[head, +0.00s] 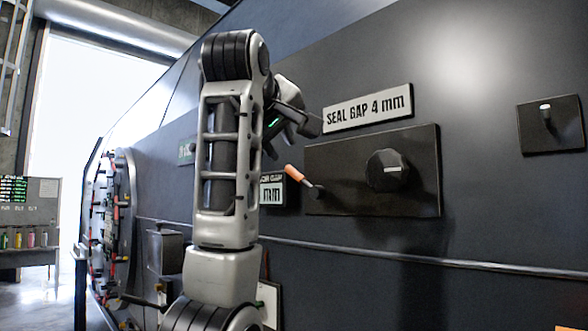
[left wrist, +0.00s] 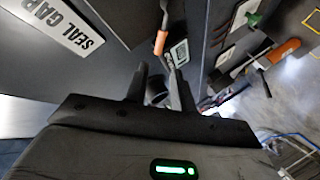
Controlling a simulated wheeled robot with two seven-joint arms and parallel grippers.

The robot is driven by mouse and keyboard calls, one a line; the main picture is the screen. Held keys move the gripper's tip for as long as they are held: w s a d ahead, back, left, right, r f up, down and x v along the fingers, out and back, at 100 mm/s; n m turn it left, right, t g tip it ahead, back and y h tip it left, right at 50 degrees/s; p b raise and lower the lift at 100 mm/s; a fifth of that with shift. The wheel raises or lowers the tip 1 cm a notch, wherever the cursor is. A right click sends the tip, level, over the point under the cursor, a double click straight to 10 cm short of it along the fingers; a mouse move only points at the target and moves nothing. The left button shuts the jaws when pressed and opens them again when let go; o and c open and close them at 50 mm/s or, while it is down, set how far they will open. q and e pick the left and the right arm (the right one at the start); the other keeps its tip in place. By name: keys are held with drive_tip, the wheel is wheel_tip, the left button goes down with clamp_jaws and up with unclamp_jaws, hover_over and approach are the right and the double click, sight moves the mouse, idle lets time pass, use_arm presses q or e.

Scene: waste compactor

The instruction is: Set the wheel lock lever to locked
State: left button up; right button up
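A lever with an orange grip (head: 295,173) sticks out at the left edge of a dark panel (head: 345,190) on the machine wall; its grip points up and left. An orange-gripped lever also shows in the left wrist view (left wrist: 160,42), just beyond the fingertips. No wheel lock label is readable, so I cannot tell if this is the wheel lock lever. My left gripper (left wrist: 158,75) has its fingers apart with nothing between them. In the head view my left gripper (head: 290,130) is partly hidden by its arm, above the lever. My right gripper is out of view.
A black knob (head: 388,170) sits right of the lever, under a "SEAL GAP 4 mm" sign (head: 368,107). A small switch plate (head: 550,125) is at far right.

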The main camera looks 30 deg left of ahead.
sight(294, 172)
use_arm(q)
drive_tip(key=p+x, duration=0.4)
drive_tip(key=x, duration=0.9)
drive_tip(key=shift+r, duration=0.1)
clamp_jaws()
